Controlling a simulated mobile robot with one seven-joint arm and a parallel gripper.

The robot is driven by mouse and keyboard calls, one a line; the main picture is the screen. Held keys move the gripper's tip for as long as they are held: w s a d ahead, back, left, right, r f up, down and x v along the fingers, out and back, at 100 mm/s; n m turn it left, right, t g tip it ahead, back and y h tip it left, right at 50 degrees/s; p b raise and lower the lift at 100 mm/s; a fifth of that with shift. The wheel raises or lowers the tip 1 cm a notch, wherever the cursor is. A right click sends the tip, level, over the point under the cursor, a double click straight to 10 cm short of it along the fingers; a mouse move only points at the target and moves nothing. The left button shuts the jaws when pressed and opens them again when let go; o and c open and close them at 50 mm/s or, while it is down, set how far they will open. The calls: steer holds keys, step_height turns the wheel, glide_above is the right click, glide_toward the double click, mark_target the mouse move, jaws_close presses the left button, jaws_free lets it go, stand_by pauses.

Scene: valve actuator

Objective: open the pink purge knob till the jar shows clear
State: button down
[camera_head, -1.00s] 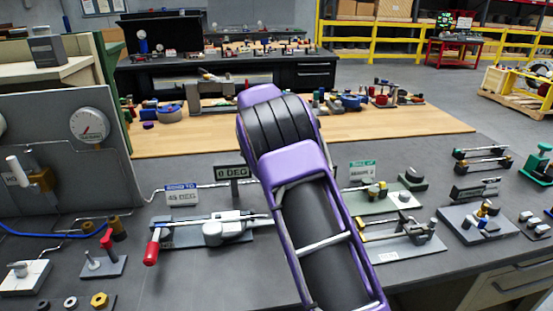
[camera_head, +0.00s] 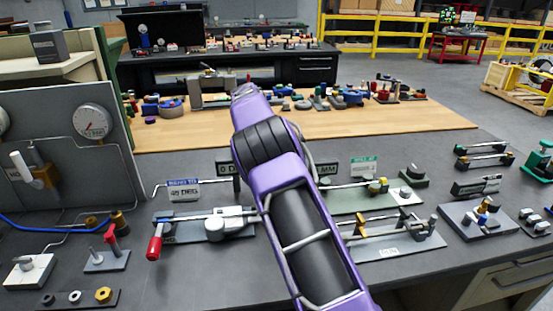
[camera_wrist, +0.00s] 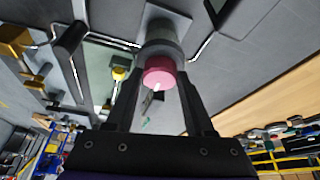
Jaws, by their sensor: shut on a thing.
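The pink purge knob (camera_wrist: 160,73) shows in the middle of the wrist view, on the end of a grey cylindrical body (camera_wrist: 161,48). A small white mark is on its face. My gripper (camera_wrist: 160,80) is shut on the knob, with one dark finger on each side of it. In the head view my purple arm crosses the bench and hides the knob and my gripper. I cannot make out the jar in either view.
A red-handled fixture (camera_head: 155,246) lies left of my arm, and a fixture with a pale label (camera_head: 390,251) lies right. A gauge panel (camera_head: 75,150) stands at the left.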

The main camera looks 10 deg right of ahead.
steer(key=shift+c, duration=1.3)
jaws_free()
steer(key=v, duration=1.2)
